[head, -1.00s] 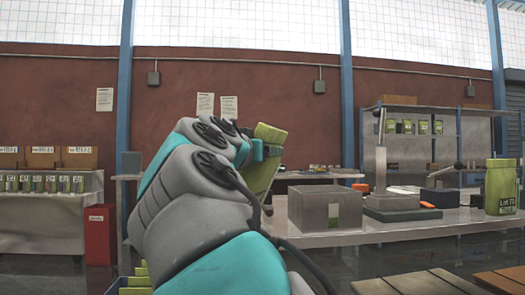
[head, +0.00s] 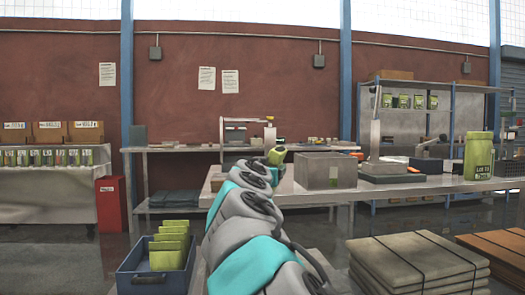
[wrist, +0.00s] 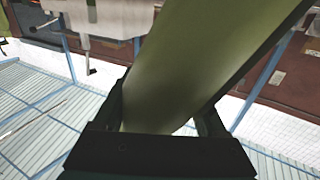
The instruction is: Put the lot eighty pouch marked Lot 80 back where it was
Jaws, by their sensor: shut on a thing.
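My gripper (wrist: 166,118) is shut on a green pouch (wrist: 205,60), which crosses the wrist view at a slant. No label shows on it, so I cannot read its lot. In the head view my gripper (head: 268,158) is at the far end of my outstretched arm, and only a small green part of the pouch (head: 277,155) shows beside it. A blue bin (head: 140,279) at the lower left holds several upright green pouches (head: 168,252). Another green pouch (head: 479,155) stands upright on the table at the right; its label is too small to read surely.
A grey box (head: 316,171) and a scale-like device (head: 391,168) stand on the right table. A back bench (head: 175,150) carries small items. A left rack (head: 50,200) holds several pouches below cardboard boxes. Strapped stacks (head: 420,262) lie at the lower right. A red bin (head: 111,205) stands left.

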